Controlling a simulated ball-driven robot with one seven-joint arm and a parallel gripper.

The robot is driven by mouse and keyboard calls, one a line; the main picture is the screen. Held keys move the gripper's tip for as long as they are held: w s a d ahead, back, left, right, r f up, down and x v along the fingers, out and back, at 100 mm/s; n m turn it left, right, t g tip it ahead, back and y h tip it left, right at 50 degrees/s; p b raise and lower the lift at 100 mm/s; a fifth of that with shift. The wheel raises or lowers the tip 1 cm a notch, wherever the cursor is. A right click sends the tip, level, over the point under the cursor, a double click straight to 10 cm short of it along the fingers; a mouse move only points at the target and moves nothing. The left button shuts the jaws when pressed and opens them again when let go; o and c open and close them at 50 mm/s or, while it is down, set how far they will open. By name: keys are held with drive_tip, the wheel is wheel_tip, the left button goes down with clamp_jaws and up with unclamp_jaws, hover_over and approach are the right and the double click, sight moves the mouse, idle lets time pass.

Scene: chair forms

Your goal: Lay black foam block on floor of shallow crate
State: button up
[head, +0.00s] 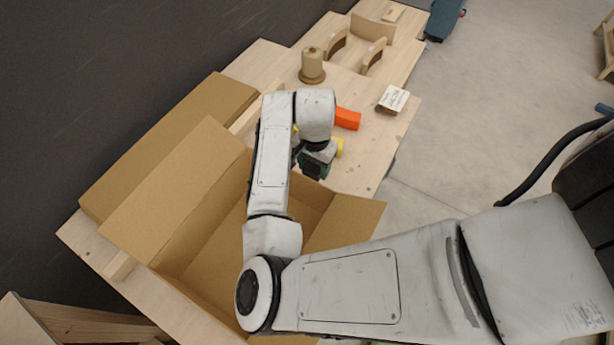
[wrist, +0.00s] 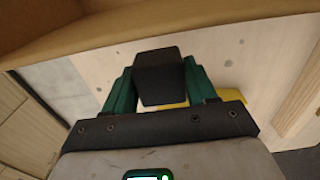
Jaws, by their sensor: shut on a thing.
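My gripper (wrist: 160,88) is shut on the black foam block (wrist: 160,72), which sits between its green fingers in the wrist view. In the head view my gripper (head: 316,163) is partly hidden by my own arm, at the far edge of an open cardboard box, and I cannot make out the block there. That cardboard box (head: 212,245), with raised flaps, is the only open container I see. My arm hides part of its inside. A cardboard edge (wrist: 150,32) crosses the top of the wrist view, beyond the block.
The wooden bench (head: 365,165) carries an orange block (head: 348,118), a small white-topped box (head: 392,99) and a spool (head: 312,65). A yellow thing (head: 340,147) shows beside my gripper. A long closed carton (head: 165,140) lies left of the open box. Chair parts (head: 372,28) stand far back.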

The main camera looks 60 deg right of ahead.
sight(314, 178)
drive_tip(key=shift+s+f+p, duration=0.1)
drive_tip(key=shift+f+p, duration=0.2)
drive_tip(key=shift+f, duration=2.65)
drive_tip(key=shift+f, duration=0.2)
drive_tip(key=o, duration=1)
drive_tip(key=shift+r, duration=0.1)
